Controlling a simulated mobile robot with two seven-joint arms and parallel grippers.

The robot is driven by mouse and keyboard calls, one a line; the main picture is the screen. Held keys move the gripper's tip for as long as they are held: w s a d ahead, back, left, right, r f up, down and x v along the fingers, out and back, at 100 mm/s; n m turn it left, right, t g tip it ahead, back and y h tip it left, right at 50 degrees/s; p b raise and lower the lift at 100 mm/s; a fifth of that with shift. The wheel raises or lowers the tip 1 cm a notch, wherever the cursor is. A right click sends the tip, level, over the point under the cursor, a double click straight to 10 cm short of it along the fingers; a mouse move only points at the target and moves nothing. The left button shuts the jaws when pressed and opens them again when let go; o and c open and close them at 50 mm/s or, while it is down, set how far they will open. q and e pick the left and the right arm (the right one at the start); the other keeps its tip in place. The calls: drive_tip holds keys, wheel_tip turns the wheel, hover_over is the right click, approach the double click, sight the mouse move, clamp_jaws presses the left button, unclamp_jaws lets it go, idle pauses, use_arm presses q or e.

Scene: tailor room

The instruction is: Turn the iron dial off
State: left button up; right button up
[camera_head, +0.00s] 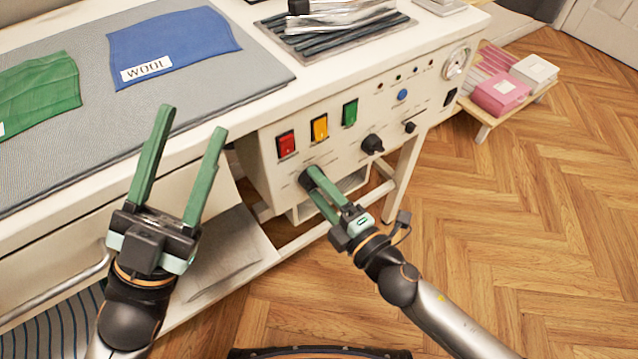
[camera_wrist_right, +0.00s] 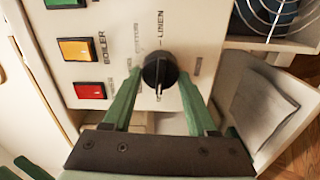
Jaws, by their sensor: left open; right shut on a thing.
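The iron dial is a black round knob (camera_wrist_right: 160,70) on the cream control panel (camera_wrist_right: 118,20), near the printed word LINEN. A light pointer mark shows on its lower part in the right wrist view. My right gripper (camera_wrist_right: 160,76) has one green finger on each side of the knob, shut on it. In the head view my right gripper (camera_head: 311,173) reaches the panel below the red switch and hides most of this dial. My left gripper (camera_head: 193,119) is open and empty, in front of the table edge at the left.
Red (camera_head: 286,144), yellow (camera_head: 319,128) and green (camera_head: 350,112) switches sit above the dial. Another black knob (camera_head: 372,144) is to its right. Blue wool cloth (camera_head: 185,40) and green cloth (camera_head: 40,92) lie on the table.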

drive_tip(key=shift+n, duration=0.5)
drive_tip(key=o, duration=1.4)
drive_tip(key=shift+c, duration=0.2)
drive_tip(key=b+v, duration=0.1)
drive_tip(key=v, duration=1.1)
drive_tip(key=shift+d+b, duration=0.15)
drive_tip(key=shift+b, duration=0.2)
drive_tip(key=shift+s, duration=0.15)
